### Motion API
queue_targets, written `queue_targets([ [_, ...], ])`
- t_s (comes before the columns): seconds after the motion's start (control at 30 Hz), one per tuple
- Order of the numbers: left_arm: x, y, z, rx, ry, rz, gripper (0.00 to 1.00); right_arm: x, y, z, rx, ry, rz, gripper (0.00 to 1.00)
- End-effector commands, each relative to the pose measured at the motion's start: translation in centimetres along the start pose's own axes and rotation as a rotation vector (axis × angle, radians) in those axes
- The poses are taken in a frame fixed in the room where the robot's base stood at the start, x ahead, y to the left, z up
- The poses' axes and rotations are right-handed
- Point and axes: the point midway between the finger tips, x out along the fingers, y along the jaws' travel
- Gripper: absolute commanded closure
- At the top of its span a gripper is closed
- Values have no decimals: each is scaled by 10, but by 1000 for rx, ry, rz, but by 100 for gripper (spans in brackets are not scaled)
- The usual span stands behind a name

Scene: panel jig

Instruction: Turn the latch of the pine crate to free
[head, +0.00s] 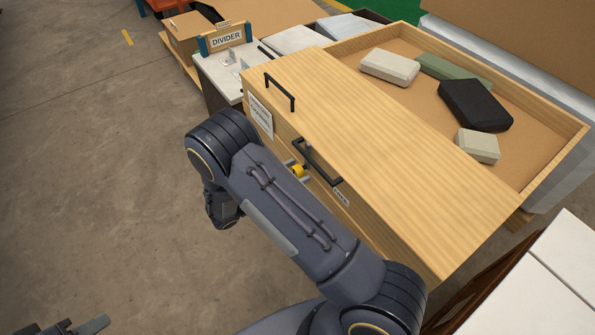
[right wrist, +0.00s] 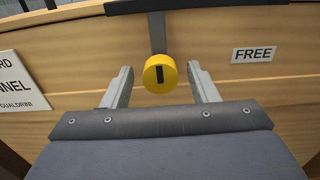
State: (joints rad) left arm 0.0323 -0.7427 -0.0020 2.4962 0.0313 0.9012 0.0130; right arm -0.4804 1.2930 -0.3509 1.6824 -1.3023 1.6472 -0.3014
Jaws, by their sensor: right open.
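The pine crate (head: 370,130) stands with its front face toward my right arm. Its yellow latch knob (right wrist: 160,74) shows on that face in the right wrist view, with a black mark standing nearly upright. A grey bar (right wrist: 157,33) runs straight up from the knob. A FREE label (right wrist: 254,54) is to the right of the knob. My right gripper (right wrist: 162,86) is open, one finger on each side of the knob with visible gaps. My left gripper (head: 75,326) is cut off at the bottom left edge.
Dark handles (head: 318,162) and (head: 280,92) are on the crate near the latch. The crate's open part holds several blocks, one black (head: 475,104). A DIVIDER sign (head: 227,39) stands behind. A white surface (head: 545,280) is at lower right. Floor at left is clear.

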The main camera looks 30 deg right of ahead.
Motion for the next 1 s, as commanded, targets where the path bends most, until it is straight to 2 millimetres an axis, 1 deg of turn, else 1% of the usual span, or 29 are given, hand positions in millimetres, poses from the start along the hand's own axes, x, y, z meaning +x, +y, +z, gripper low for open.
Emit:
queue_targets([
  [0.03, 0, 0, 0, 0, 0, 0, 64, 6, -1, 0, -1, 0, -2, 46],
  [0.13, 0, 0, 0, 0, 0, 0, 64, 12, 0, 0, -1, 1, -1, 46],
  [0.4, 0, 0, 0, 0, 0, 0, 64, 14, 0, 0, 0, 1, 0, 46],
  [0.43, 0, 0, 0, 0, 0, 0, 64, 14, 0, 0, 0, 1, 0, 48],
  [0.83, 0, 0, 0, 0, 0, 0, 64, 14, 0, 0, 0, 1, 0, 100],
  [1.0, 1, 0, 0, 0, 0, 0, 64, 14, 0, 0, 2, 1, 0, 100],
])
